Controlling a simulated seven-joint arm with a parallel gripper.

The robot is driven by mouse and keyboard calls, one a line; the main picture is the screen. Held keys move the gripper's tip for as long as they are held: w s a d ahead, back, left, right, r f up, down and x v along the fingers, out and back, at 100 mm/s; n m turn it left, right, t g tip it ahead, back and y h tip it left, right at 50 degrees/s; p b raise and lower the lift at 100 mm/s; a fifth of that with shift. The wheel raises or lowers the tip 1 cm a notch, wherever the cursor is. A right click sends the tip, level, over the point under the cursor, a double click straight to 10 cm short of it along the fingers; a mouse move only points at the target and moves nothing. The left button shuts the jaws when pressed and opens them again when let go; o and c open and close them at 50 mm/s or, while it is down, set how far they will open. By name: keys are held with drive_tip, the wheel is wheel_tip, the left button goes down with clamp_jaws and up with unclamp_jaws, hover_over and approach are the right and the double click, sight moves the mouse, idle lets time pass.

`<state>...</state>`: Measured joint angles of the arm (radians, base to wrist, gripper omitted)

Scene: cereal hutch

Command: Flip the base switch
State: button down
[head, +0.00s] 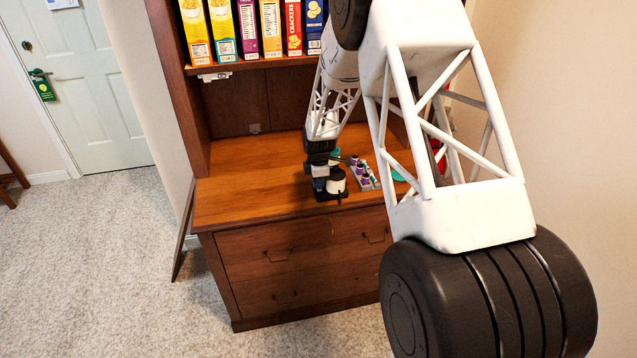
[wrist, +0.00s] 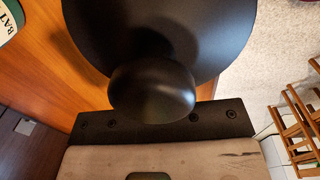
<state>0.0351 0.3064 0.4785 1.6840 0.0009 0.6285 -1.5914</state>
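My gripper (head: 321,186) is down over the hutch's wooden counter, at its front part. Beside or partly behind it is a small white cylindrical object (head: 337,182) with dark parts; I cannot tell whether they touch. In the wrist view a large black disc (wrist: 100,30) and a rounded black knob (wrist: 152,92) fill the middle, very close. Below them is a black bar with screws (wrist: 215,119) on a pale, worn block (wrist: 200,160). I cannot make out a base switch for certain. My fingertips are too small or hidden to judge their opening.
A grey tray of small purple-and-white items (head: 364,174) stands just right of my gripper. Cereal boxes (head: 222,30) line the shelf above. The counter's left part (head: 235,197) is clear.

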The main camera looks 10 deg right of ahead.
sight(320, 191)
drive_tip(key=shift+s+f, duration=0.5)
drive_tip(key=shift+f, duration=0.15)
drive_tip(key=shift+s+f, duration=0.1)
drive_tip(key=shift+s, duration=0.75)
wheel_tip(320, 191, up, 16)
drive_tip(key=w, duration=0.1)
drive_tip(key=shift+f, duration=0.25)
drive_tip(key=shift+w, duration=0.1)
idle(0.4)
drive_tip(key=s+t, duration=0.1)
drive_tip(key=s, duration=0.2)
drive_tip(key=shift+s, duration=0.25)
